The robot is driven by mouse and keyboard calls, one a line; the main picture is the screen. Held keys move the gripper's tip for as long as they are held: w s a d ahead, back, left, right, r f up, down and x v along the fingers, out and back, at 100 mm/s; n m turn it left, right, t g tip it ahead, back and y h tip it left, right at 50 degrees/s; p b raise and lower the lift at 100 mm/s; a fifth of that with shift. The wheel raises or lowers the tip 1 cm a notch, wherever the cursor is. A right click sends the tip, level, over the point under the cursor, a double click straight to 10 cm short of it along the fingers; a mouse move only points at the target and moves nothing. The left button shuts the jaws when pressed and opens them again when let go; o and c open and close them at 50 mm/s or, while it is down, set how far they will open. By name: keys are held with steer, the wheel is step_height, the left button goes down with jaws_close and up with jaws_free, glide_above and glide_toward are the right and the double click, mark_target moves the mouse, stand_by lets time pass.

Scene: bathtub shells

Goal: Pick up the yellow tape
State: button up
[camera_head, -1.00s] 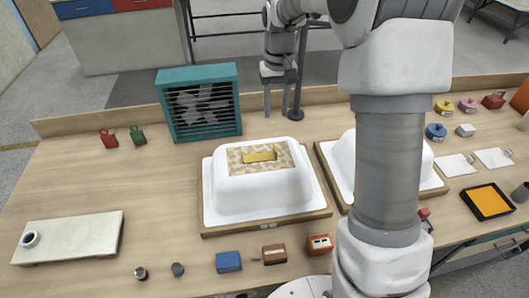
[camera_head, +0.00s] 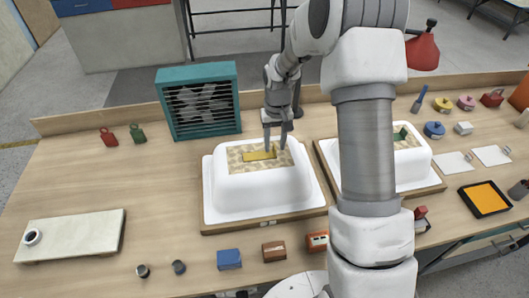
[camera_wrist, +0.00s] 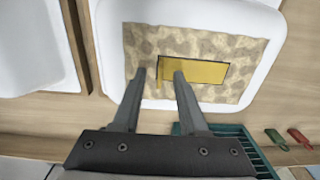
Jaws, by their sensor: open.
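A flat yellow rectangular strip, the yellow tape (camera_head: 258,156), lies on a mottled tan patch (camera_head: 237,164) on top of the left white bathtub shell (camera_head: 245,190). It also shows in the wrist view (camera_wrist: 205,71). My gripper (camera_head: 274,149) is open and empty, pointing down above the strip's right end in the head view. In the wrist view (camera_wrist: 160,72), one fingertip overlaps the strip and the other is over the bare patch beside it. I cannot tell the exact height of the fingertips above it.
A second white shell (camera_head: 412,165) stands to the right, partly behind my arm. A teal louvred box (camera_head: 203,100) stands behind the left shell. A small yellow roll (camera_head: 443,104) sits among pink and blue ones at the back right.

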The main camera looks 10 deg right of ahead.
jaws_close()
steer(key=shift+r, duration=0.1)
stand_by(0.4)
